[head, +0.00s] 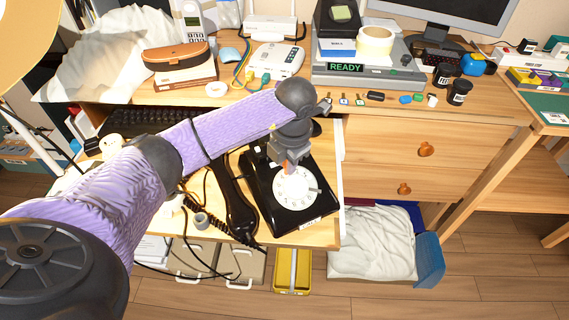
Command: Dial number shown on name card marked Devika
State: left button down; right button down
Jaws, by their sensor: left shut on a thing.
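A black rotary phone (262,190) with a white dial (296,190) rests on the pulled-out desk shelf. Its black handset (236,207) lies off the phone, to its left. My left gripper (289,163) points down over the top of the dial. It is shut on a small orange thing (288,169), mostly hidden by the gripper; I cannot tell whether it touches the dial. A small white label (311,223) is on the phone's front edge, too small to read. I cannot make out a card marked Devika. My right gripper is not in view.
A grey device (375,76) with a READY display stands on the desk above. A black keyboard (150,121) lies behind my left arm. Coiled cord (215,226) hangs at the shelf's front left. Several small items and dark jars (459,91) sit at the desk's right.

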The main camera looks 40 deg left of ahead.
pick_arm(q)
jog(key=shift+w, duration=0.1)
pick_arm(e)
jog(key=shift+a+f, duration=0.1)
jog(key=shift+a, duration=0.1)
pick_arm(q)
jog(key=shift+w+d, duration=0.1)
jog(key=shift+w, duration=0.05)
jog(key=shift+w+d, duration=0.25)
jog(key=shift+w, duration=0.1)
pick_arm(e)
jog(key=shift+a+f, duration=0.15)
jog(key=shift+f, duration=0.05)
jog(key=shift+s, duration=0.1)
pick_arm(q)
jog(key=shift+w+d+f+b, duration=0.1)
jog(key=shift+w+d+b, duration=0.35)
jog(key=shift+w, duration=0.05)
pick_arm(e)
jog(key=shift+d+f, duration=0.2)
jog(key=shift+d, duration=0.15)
